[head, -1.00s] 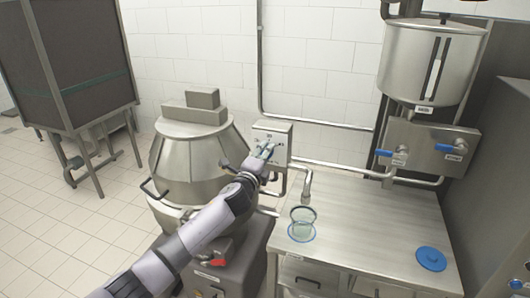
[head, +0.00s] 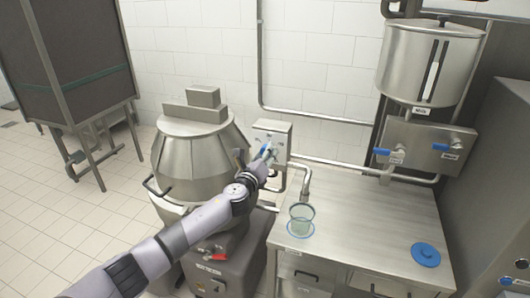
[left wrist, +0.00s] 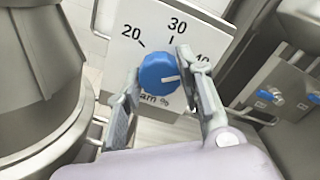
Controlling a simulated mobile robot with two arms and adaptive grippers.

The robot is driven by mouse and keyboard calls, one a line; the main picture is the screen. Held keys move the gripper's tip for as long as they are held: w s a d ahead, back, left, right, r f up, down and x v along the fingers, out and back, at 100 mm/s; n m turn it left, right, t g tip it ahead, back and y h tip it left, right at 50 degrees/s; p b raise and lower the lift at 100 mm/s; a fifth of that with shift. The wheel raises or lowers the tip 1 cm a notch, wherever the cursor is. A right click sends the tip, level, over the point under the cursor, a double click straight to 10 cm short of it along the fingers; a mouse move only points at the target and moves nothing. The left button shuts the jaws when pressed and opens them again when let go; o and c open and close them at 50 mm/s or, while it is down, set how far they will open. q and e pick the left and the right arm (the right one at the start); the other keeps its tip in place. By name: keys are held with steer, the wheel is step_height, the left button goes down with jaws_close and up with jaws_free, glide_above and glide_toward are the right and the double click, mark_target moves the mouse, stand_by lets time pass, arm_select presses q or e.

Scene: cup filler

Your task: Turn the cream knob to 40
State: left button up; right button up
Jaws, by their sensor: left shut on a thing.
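The cream knob is a round blue knob (left wrist: 158,74) on a pale panel (left wrist: 208,18) marked 20, 30 and 40; the label below it is partly hidden. Its white pointer line points right, past 30 and toward the side of 40. My left gripper (left wrist: 158,63) is shut on the knob, one finger on each side. The right finger partly covers the 40 and hides any tick there. In the head view my left gripper (head: 264,157) is at the wall panel (head: 270,127). My right gripper is out of view.
A large metal vessel (head: 190,165) stands close to the left of my arm. A glass cup (head: 301,217) stands below a spout on the steel counter (head: 360,230), with a blue lid (head: 426,254) to the right. A tank (head: 425,65) hangs above two blue-handled valves.

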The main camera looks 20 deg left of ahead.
arm_select(q)
steer(key=shift+f+m, duration=0.15)
steer(key=shift+m, duration=0.45)
steer(key=o, duration=1.2)
steer(key=shift+c, duration=0.2)
steer(key=shift+s, duration=0.1)
steer(key=s, duration=1.2)
steer(key=shift+w, duration=0.1)
